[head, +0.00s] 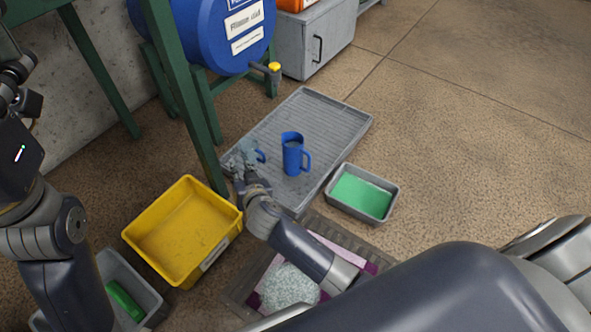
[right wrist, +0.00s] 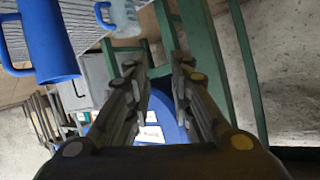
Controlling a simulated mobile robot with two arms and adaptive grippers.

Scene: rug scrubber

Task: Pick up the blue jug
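The blue jug (head: 293,157) stands upright on a grey ribbed tray (head: 328,108), its handle to the right in the head view. It also shows at the upper left of the right wrist view (right wrist: 50,45). My right gripper (head: 243,160) is over the tray's left part, left of the jug and apart from it. In the right wrist view its fingers (right wrist: 160,85) are spread with nothing held between them. A clear jug with a blue handle (right wrist: 123,18) is close by, partly hidden by the gripper in the head view. My left arm is at the left edge; its fingers are not clear.
A yellow bin (head: 182,232) stands left of my right arm. A grey tub with green contents (head: 362,192) is right of the tray. A green stand (head: 183,85) with a blue barrel (head: 205,30) rises behind the gripper. A grey cabinet (head: 318,42) is at the back.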

